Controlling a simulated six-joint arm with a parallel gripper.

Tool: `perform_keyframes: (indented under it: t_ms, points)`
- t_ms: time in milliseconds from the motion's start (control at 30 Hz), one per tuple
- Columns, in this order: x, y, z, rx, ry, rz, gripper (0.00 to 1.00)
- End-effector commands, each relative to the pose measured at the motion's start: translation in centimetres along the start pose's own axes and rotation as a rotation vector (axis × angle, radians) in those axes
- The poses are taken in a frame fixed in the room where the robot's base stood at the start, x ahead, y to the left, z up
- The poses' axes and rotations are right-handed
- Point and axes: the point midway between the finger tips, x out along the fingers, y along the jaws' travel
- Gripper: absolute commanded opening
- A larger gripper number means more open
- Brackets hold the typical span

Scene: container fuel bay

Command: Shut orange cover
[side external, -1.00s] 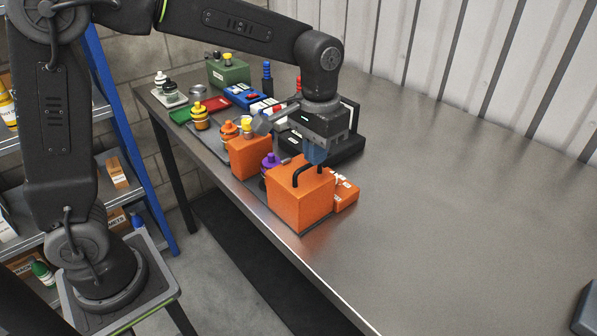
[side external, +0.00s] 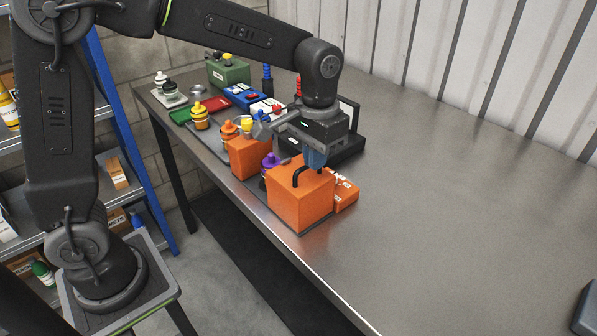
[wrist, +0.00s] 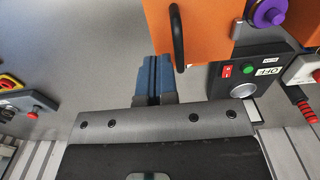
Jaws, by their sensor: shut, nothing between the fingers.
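A large orange box-shaped cover (side external: 298,203) with a black bar handle (side external: 294,170) stands near the table's front edge. In the wrist view its orange face (wrist: 212,25) and handle (wrist: 177,38) show at the top. I cannot tell from these views how far the cover is open. My gripper (side external: 315,163) has blue fingers, shut and empty, pointing down by the top back part of the cover, close to the handle. In the wrist view the fingertips (wrist: 153,60) lie just left of the handle, apart from it in the picture.
A purple-capped item (side external: 270,161) and a second orange box (side external: 250,157) stand left of the cover. A small orange box (side external: 345,196) sits right of it.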

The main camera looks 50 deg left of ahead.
Motion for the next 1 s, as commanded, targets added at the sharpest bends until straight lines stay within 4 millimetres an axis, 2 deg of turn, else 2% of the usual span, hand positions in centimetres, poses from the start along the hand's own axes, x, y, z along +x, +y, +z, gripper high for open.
perform_keyframes:
  t_ms: [533,767,1000]
  points:
    - [2.6,0.0,0.0,0.0,0.0,0.0,0.0]
    - [2.9,-0.1,0.0,0.0,0.0,0.0,0.0]
    - [2.9,-1.1,0.0,-0.001,0.001,0.0,0.0]
